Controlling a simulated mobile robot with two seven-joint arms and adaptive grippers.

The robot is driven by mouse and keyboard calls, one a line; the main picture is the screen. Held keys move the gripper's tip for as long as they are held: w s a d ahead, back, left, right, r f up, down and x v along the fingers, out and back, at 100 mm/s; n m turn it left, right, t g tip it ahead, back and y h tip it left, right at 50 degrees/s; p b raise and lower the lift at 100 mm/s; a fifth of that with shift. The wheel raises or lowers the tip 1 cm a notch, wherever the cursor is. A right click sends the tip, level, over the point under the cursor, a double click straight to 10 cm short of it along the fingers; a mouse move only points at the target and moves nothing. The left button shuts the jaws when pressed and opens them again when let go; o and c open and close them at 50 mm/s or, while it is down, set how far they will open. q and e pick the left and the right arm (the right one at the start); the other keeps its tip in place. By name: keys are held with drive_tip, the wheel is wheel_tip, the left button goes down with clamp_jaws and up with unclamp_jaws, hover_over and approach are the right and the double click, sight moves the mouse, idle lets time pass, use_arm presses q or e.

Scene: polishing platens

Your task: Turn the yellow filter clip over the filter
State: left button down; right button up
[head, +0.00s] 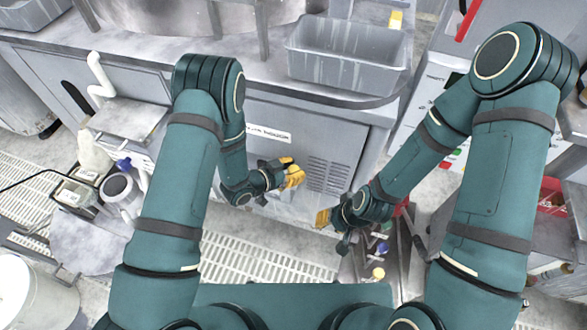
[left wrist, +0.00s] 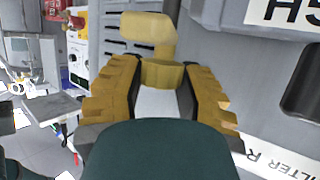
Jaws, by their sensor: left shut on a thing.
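The yellow filter clip (left wrist: 148,28) shows in the left wrist view as a T-shaped piece. Its lower part stands between the fingers of my left gripper (left wrist: 157,98), and its wider end sticks out beyond the fingertips. My left gripper, also in the head view (head: 293,175), is shut on the clip at the front of the grey cabinet. The clip is hard to tell from the yellow fingers in the head view. A pale surface shows between the fingers; I cannot tell whether it is the filter. My right gripper (head: 322,217) hangs low, away from the clip; its opening is unclear.
The grey cabinet (head: 350,135) has a vent grille beside my left gripper. A grey bin (head: 345,62) stands on its top. A container of bottles and tools (head: 375,250) is below my right gripper. Grated floor (head: 260,262) lies in front of the cabinet.

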use_arm(q)
drive_tip(key=m+g+h, duration=0.1)
drive_tip(key=m+g, duration=0.1)
drive_tip(key=m+g+h, duration=0.1)
drive_tip(key=m+g, duration=0.1)
drive_tip(key=shift+w+m+g, duration=0.2)
drive_tip(key=shift+m+g, duration=0.1)
drive_tip(key=m+g, duration=0.4)
drive_tip(key=shift+s+g+h, duration=0.1)
drive_tip(key=shift+g+h, duration=0.2)
drive_tip(key=shift+g, duration=0.4)
drive_tip(key=c, duration=0.6)
unclamp_jaws()
drive_tip(key=shift+d, duration=0.1)
drive_tip(key=shift+o, duration=0.2)
